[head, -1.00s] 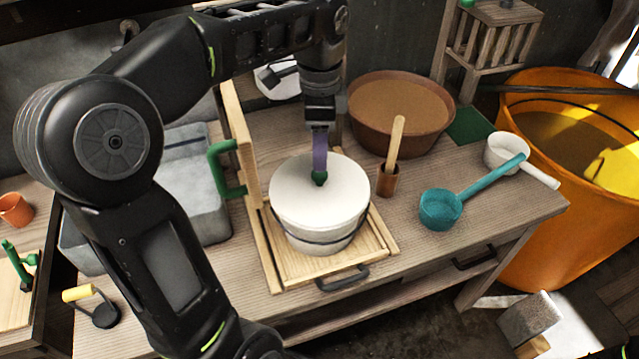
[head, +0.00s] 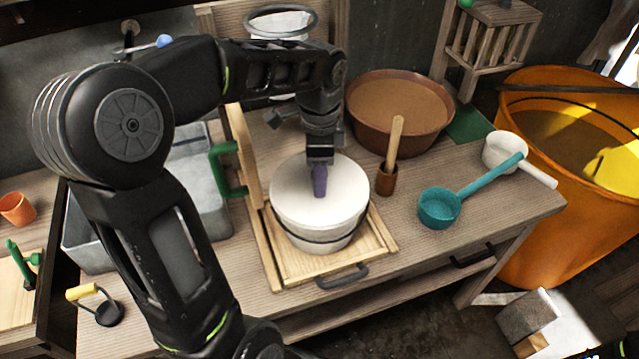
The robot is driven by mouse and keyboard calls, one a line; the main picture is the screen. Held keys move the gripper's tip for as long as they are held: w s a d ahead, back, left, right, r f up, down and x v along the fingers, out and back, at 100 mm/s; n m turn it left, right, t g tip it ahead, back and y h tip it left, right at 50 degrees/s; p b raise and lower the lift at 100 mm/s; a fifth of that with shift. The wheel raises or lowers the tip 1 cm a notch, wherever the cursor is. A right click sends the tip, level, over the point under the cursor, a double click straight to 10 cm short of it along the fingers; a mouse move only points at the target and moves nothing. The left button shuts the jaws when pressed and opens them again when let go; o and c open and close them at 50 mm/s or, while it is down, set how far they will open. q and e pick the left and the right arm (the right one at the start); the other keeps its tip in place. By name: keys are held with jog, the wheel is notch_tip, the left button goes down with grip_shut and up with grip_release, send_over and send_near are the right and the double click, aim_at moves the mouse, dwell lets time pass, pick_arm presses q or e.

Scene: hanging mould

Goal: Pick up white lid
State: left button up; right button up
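The white lid (head: 293,188) lies flat on top of a white bucket (head: 318,246) with a dark band, which stands on a wooden board (head: 290,268) on the table. My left gripper (head: 319,190) reaches down from above to the middle of the lid. A purple finger is visible at the lid's centre and hides the green knob there. I cannot tell whether the fingers are closed around the knob. My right gripper does not show clearly in this view.
A wooden frame with a green handle (head: 228,170) stands left of the bucket. A brown basin (head: 440,122), a small cup with a wooden handle (head: 387,181) and a teal ladle (head: 440,208) are to the right. A grey sink (head: 207,205) lies left.

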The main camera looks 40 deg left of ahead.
pick_arm(q)
jog(key=shift+c, duration=0.2)
dwell(0.4)
grip_shut()
dwell(0.3)
